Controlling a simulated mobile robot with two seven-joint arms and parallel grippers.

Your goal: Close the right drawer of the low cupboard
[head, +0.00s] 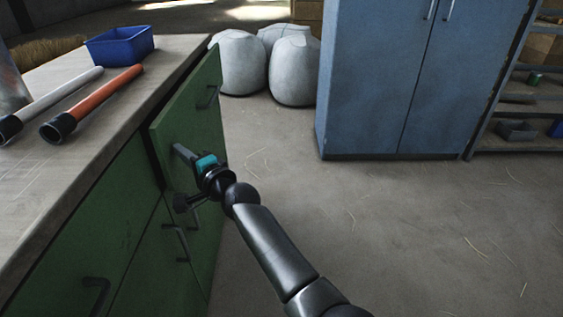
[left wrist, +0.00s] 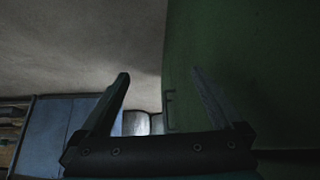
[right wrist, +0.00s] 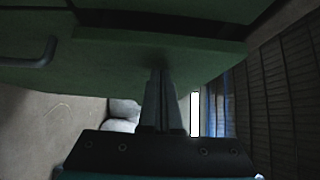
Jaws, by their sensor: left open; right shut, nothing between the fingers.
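The low green cupboard (head: 75,225) stands at the left in the head view, under a worktop. Its right drawer (head: 198,115) sticks out from the body, with a dark gap behind its front and a dark handle on it. My right gripper (head: 182,154) is shut and empty, at the drawer's green front. In the right wrist view its closed fingers (right wrist: 160,85) meet or nearly meet a green panel; contact is hard to tell. My left gripper (left wrist: 163,88) is open and empty in the left wrist view, beside a green panel (left wrist: 250,80) with a handle.
The worktop (head: 130,110) carries a blue bin (head: 119,46), an orange tube (head: 95,102) and a grey tube (head: 55,100). White sacks (head: 294,70) and a blue cabinet (head: 420,80) stand behind. The floor (head: 350,225) right of the cupboard is free.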

